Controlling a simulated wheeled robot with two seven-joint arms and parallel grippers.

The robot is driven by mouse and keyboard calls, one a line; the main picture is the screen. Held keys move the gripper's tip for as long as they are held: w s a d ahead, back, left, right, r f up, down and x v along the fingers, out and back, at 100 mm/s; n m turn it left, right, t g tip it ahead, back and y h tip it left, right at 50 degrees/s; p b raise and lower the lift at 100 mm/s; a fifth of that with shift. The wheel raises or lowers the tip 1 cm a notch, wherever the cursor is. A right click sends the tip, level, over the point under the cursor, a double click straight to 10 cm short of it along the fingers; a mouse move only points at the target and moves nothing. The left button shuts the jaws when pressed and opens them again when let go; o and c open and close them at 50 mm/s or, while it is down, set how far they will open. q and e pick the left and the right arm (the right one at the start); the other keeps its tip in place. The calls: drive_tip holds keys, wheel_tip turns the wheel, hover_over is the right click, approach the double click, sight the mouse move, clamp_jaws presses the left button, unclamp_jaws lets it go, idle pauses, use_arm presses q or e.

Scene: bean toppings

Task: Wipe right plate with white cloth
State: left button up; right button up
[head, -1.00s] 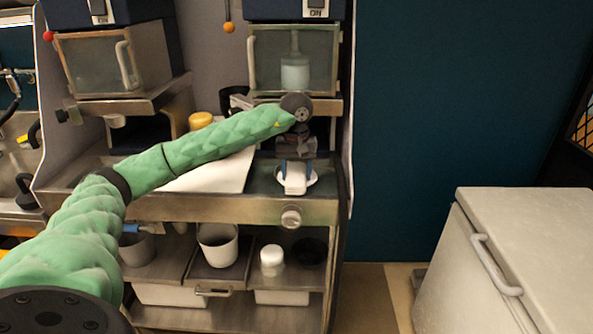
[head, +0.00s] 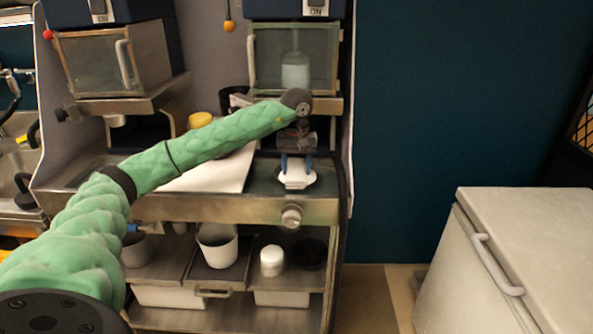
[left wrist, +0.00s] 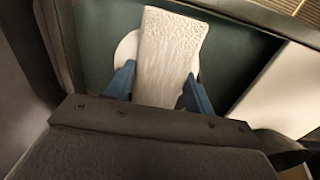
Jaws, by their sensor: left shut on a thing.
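My left gripper (head: 297,163) points down over the right end of the steel counter, its blue fingers shut on the white cloth (head: 297,181). In the left wrist view the textured cloth (left wrist: 170,55) stands out between the fingers (left wrist: 155,88) as a flat strip. A round white plate (left wrist: 126,48) lies under the cloth, with only its edges showing. In the head view the plate (head: 312,177) shows as a thin rim beside the cloth. I cannot tell whether the cloth presses on the plate. My right gripper is not in view.
A white board (head: 215,175) lies on the counter left of the plate. A yellow round item (head: 200,120) is behind it. A glass-fronted box (head: 294,58) hangs above the gripper. Cups stand on the lower shelf (head: 217,245). A white chest (head: 530,240) is at the right.

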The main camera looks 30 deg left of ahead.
use_arm(q)
drive_tip(key=shift+w+a+r, duration=0.15)
drive_tip(key=shift+a+r, duration=0.05)
idle(0.3)
drive_tip(key=shift+s+d+f+b, duration=0.25)
drive_tip(key=shift+b, duration=0.05)
drive_tip(key=shift+s+d, duration=0.3)
drive_tip(key=shift+s, duration=0.2)
drive_tip(key=shift+s+d, duration=0.3)
drive_tip(key=shift+s, duration=0.2)
drive_tip(key=shift+w+a+b, duration=0.1)
drive_tip(key=shift+w+b, duration=0.05)
drive_tip(key=shift+b, duration=0.2)
drive_tip(key=shift+w+a+b, duration=0.2)
drive_tip(key=shift+w+a, duration=0.1)
drive_tip(key=shift+w, duration=0.25)
drive_tip(key=shift+w+a+b, duration=0.15)
drive_tip(key=shift+w+a, duration=0.15)
drive_tip(key=shift+w, duration=0.2)
drive_tip(key=shift+a+r, duration=0.15)
drive_tip(key=shift+r, duration=0.1)
